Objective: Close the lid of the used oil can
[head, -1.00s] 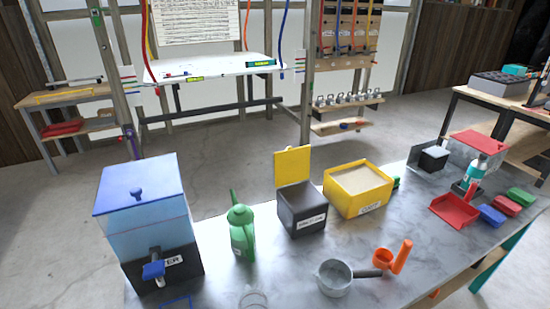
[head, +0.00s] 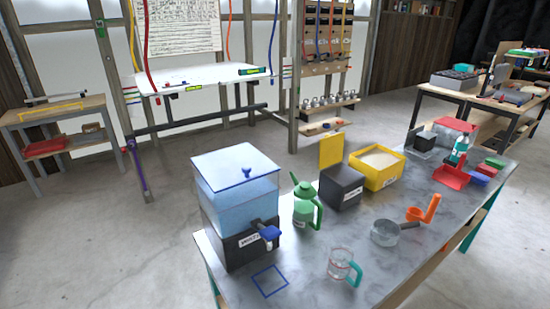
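A dark box-shaped can (head: 341,190) stands on the grey marbled table, with a pale label on its front too small to read. It looks like the used oil can. Its yellow lid (head: 331,150) is open and stands upright at the back left edge of the can. The can sits between a green spouted can and a yellow box. My gripper is not in view.
On the table (head: 318,293) a water dispenser (head: 235,208), green spouted can (head: 305,208) and yellow sand box (head: 367,180) stand near the can. A glass mug (head: 341,267), pot (head: 384,234) and orange scoop (head: 418,213) lie in front. Concrete floor shows beyond.

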